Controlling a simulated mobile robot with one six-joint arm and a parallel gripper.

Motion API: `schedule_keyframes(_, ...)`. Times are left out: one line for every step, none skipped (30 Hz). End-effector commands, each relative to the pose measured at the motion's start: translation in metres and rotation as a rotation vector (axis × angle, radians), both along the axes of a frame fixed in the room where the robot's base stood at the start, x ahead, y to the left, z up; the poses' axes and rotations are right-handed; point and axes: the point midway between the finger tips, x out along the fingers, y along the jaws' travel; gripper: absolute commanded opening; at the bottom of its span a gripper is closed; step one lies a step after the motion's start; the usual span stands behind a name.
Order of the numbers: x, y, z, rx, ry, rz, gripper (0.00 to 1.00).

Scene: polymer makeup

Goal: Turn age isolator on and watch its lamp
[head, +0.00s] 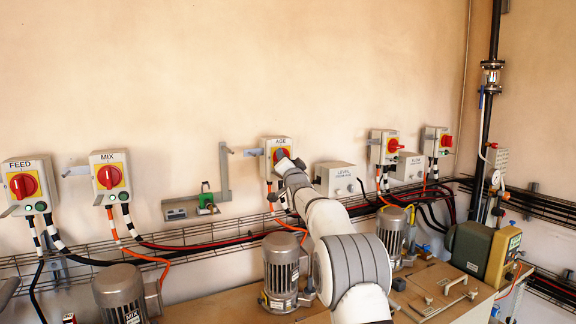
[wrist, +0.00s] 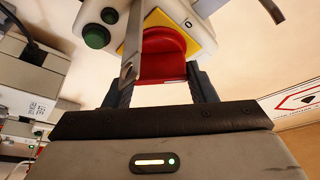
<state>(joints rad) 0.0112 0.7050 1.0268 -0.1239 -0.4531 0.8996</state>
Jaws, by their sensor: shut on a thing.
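The AGE isolator (head: 270,146) is a pale box on the wall at the centre of the head view, with a red rotary knob on a yellow plate. My gripper (head: 284,163) reaches up to its front and partly covers it. In the wrist view my gripper (wrist: 163,88) has its dark fingers on both sides of the red knob (wrist: 163,55) and is shut on it. A "0" mark shows on the yellow plate (wrist: 187,22). A green lamp or button (wrist: 97,37) on the box looks dark green. A grey metal strip crosses in front of the knob.
FEED (head: 28,186) and MIX (head: 110,177) isolators are on the wall to the left. A LEVEL box (head: 337,180) is close on the right, with more isolators beyond. Cable trays and motors (head: 281,270) lie below. The wall above is clear.

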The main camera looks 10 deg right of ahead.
Motion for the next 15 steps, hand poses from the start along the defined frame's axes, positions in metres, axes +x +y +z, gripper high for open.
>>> schedule_keyframes(-0.0003,0.0,-0.0006,0.042,0.012,0.0,0.28)
schedule_keyframes(-0.0002,0.0001,-0.0006,0.069,0.021,0.0,0.28)
schedule_keyframes(-0.0002,0.0001,-0.0003,0.105,0.033,0.0,0.28)
schedule_keyframes(-0.0002,0.0001,-0.0002,0.132,0.042,0.0,0.28)
schedule_keyframes(-0.0002,0.0002,0.0002,0.16,0.051,0.0,0.28)
schedule_keyframes(-0.0001,0.0004,0.0003,0.196,0.063,0.001,0.28)
schedule_keyframes(-0.0001,0.0005,0.0006,0.223,0.071,0.001,0.28)
schedule_keyframes(-0.0001,0.0006,0.0006,0.25,0.081,0.0,0.28)
schedule_keyframes(-0.0001,0.0007,0.0013,0.287,0.093,0.001,0.28)
schedule_keyframes(-0.0001,0.0007,0.0016,0.313,0.102,0.002,0.28)
schedule_keyframes(-0.0001,0.0008,0.0021,0.34,0.111,0.001,0.28)
schedule_keyframes(-0.0001,0.0007,0.0028,0.375,0.122,0.001,0.28)
schedule_keyframes(-0.0001,0.0007,0.003,0.402,0.131,0.001,0.28)
schedule_keyframes(0.0,0.0005,0.0036,0.427,0.14,0.001,0.28)
schedule_keyframes(-0.0001,0.0005,0.0041,0.461,0.151,0.001,0.28)
